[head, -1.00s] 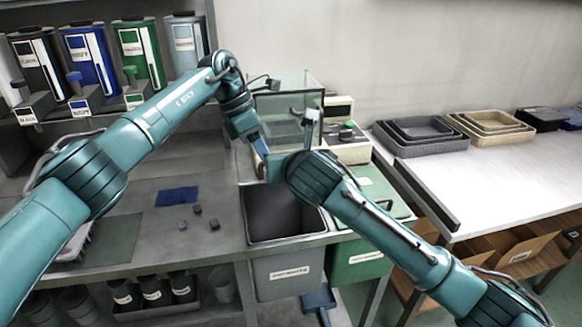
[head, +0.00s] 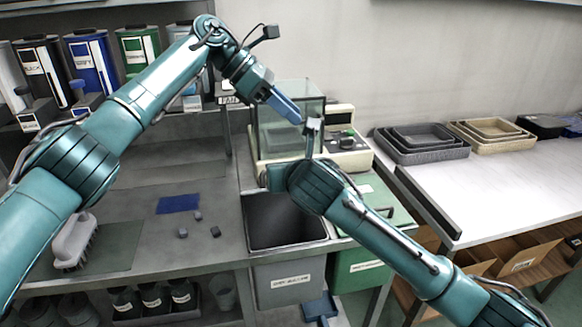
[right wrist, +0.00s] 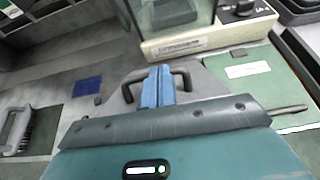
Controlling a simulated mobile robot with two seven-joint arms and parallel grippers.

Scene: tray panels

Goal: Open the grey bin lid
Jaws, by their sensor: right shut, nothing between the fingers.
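The grey bin (head: 288,272) hangs in the bench front, and its dark inside shows through the open mouth. Its grey lid (right wrist: 208,82) appears raised at the back of the mouth, with a dark bar handle (right wrist: 184,76) in the right wrist view. My right gripper (right wrist: 158,80) is shut and empty, its blue fingers overlapping the handle in the picture; contact is unclear. In the head view my right arm hides most of the lid. My left gripper (head: 296,115) is raised in front of the glass tank, above the bin; its finger gap cannot be seen.
A green bin (head: 355,268) with a closed lid stands right of the grey one. The glass tank (head: 305,100) and a beige device (head: 352,160) stand behind. A blue cloth (head: 178,204), small dark cubes (head: 198,216) and a brush (head: 72,243) lie left.

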